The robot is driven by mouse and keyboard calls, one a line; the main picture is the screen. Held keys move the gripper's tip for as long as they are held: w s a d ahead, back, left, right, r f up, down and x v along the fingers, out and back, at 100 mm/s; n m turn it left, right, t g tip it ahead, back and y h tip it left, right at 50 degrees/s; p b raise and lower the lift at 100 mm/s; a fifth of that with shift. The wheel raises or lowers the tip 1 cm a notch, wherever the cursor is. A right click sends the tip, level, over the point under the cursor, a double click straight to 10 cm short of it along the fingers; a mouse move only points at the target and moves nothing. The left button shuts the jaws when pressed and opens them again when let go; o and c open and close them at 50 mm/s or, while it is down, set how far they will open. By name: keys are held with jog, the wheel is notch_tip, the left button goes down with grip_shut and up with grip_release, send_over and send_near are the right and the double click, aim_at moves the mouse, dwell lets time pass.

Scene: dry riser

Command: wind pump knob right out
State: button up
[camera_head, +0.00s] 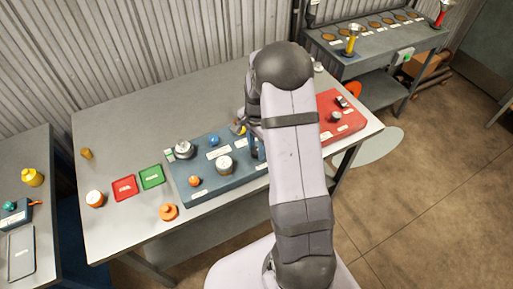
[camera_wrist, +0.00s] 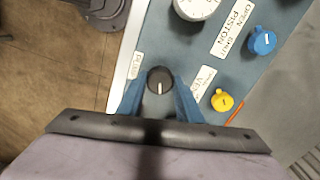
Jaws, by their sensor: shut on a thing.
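The pump knob (camera_wrist: 160,76) is a round dark knob with a white pointer line, in the middle of the wrist view. It sits on the blue panel (camera_wrist: 182,58), beside a small white label that I cannot read surely. My gripper (camera_wrist: 159,92) has its two blue fingers on either side of the knob and is shut on it. The white line points toward my wrist. In the head view the blue panel (camera_head: 205,187) lies on the table, and my arm hides the knob and most of the gripper.
Near the knob are a yellow knob (camera_wrist: 222,101), a blue knob (camera_wrist: 262,41) and a large pale dial (camera_wrist: 195,6). A red panel (camera_head: 351,126) stands to the right on the table. Red (camera_head: 125,188) and green (camera_head: 151,177) trays lie left.

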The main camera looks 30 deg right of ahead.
jog(key=n+b, duration=0.1)
jog(key=n, duration=1.2)
jog(key=shift+n+b, duration=0.3)
jog(key=shift+b, duration=0.05)
dwell(0.4)
jog(key=o, duration=1)
jog(key=shift+o, duration=0.2)
jog(key=shift+r, duration=0.1)
jog(key=shift+r+b, duration=1.2)
jog(key=shift+r, duration=2.45)
